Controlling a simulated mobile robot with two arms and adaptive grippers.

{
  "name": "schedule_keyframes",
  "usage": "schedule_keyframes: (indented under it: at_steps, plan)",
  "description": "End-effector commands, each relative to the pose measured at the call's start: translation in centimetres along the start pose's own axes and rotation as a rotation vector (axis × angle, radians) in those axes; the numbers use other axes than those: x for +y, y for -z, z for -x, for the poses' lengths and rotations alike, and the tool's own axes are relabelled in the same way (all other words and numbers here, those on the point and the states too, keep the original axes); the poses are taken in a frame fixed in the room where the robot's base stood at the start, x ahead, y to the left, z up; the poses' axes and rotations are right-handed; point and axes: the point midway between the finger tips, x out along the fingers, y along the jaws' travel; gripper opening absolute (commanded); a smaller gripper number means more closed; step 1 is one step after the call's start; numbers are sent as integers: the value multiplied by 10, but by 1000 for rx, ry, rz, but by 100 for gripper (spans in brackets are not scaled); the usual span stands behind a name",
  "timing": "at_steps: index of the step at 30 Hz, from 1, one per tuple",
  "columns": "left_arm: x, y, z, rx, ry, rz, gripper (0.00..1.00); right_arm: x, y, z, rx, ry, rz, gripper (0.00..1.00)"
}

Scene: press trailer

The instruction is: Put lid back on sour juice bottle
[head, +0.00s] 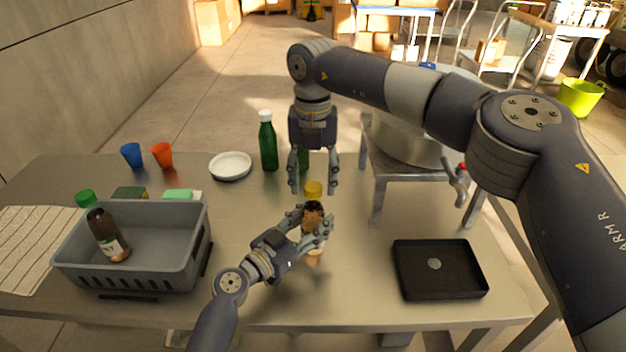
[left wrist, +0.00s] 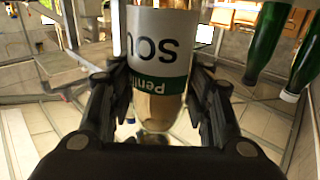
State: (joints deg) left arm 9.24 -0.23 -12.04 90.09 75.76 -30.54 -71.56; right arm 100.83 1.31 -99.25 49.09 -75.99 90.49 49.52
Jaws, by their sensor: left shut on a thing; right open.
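The juice bottle (head: 312,250) stands upright or nearly so at the table's middle; its brown top shows above my left gripper (head: 314,232). That gripper is shut around the bottle. In the left wrist view the bottle's label (left wrist: 160,45) reads "sou" upside down, with a green band. My right gripper (head: 317,188) points down above and behind the bottle, open, fingers spread. A yellow cap-like thing (head: 313,188) shows between its fingertips; I cannot tell whether it is a loose lid or tops something behind. A small round grey disc (head: 434,264) lies in the black tray (head: 412,285).
A grey crate (head: 150,272) at left holds a dark bottle (head: 106,235). Green bottles (head: 268,145), a white plate (head: 230,165), a blue cup (head: 131,155) and an orange cup (head: 162,155) stand behind. A large metal pot on a stand (head: 430,176) is at back right.

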Motion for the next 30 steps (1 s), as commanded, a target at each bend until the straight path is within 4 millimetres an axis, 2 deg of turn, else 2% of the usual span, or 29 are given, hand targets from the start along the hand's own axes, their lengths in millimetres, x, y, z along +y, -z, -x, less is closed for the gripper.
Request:
schedule_keyframes:
  at_steps: [7, 20, 25, 30]
  plan:
    - [0, -1, 0, -1, -1, 2, 0, 1, 0, 33, -2, -2, 0, 49]
    - [0, 0, 0, -1, -1, 2, 0, 0, 0, 37, 0, -1, 30, 47]
    - [0, 0, 0, -1, -1, 2, 0, 2, 0, 42, -1, -3, 205, 47]
    - [0, -1, 0, -1, 0, 2, 0, 2, 0, 51, -3, -2, 500, 47]
